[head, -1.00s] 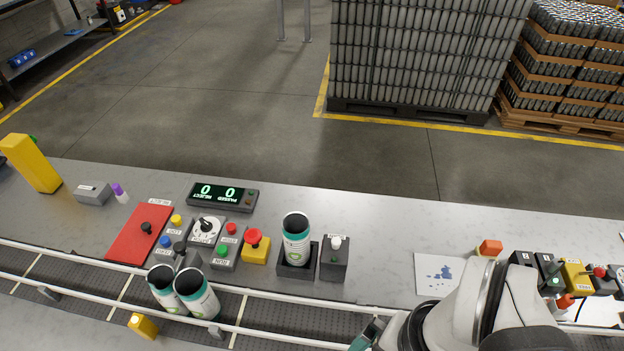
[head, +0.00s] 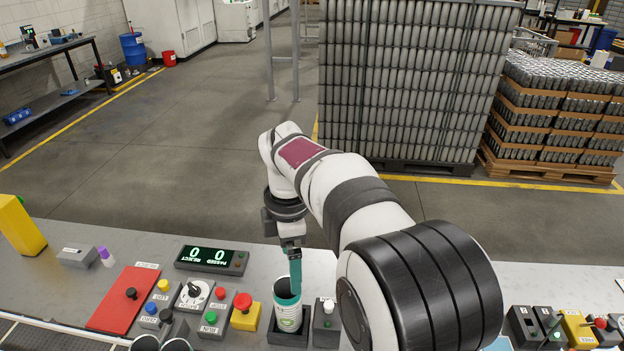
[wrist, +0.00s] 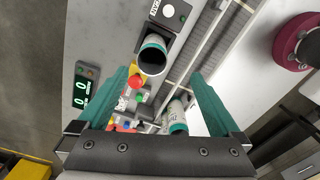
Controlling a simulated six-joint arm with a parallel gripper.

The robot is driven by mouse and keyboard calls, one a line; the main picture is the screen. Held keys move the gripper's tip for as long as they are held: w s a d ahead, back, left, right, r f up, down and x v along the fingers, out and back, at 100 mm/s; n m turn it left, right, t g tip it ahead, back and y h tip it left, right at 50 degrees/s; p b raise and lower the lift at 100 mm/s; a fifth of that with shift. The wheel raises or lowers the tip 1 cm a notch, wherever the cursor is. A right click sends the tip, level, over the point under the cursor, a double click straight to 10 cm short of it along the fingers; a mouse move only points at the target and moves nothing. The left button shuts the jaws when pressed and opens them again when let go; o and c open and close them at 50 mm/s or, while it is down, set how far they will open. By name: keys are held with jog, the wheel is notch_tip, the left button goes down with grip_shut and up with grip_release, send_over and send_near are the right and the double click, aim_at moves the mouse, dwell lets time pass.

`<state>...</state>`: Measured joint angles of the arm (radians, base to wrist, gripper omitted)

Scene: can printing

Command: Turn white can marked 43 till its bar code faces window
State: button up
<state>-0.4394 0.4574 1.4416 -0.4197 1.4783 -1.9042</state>
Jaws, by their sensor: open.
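A white can with a teal band and an open dark top (head: 287,312) stands upright in a dark square holder (head: 275,338). The can also shows in the wrist view (wrist: 152,62). I cannot read a 43 or see a bar code on it, and no window is clear. My gripper (head: 295,290) points down over the can, one teal finger overlapping its rim in the head view. In the wrist view my gripper (wrist: 160,76) is open, its teal fingers wide apart with nothing held. I cannot tell whether a finger touches the can.
A dark box with a white knob (head: 326,325) stands close right of the holder. A yellow box with a red button (head: 243,312) is close on the left. Two similar cans lie or stand on the conveyor, one showing in the wrist view (wrist: 177,115). A counter display (head: 211,258) sits behind.

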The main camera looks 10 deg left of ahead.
aim_at(289, 305)
jog(key=shift+w+a+f+n, duration=0.25)
jog(key=shift+a+f+n, duration=0.1)
jog(key=shift+f, duration=0.15)
jog(key=shift+w+a+f+n, duration=0.2)
jog(key=shift+a+f+n, duration=0.15)
jog(key=shift+f, duration=0.1)
notch_tip(289, 305, down, 15)
jog(key=shift+r, duration=0.2)
jog(key=c, duration=1.3)
jog(key=n, duration=1)
jog(key=shift+n, duration=0.3)
jog(key=o, duration=1.3)
jog(key=shift+r, duration=0.15)
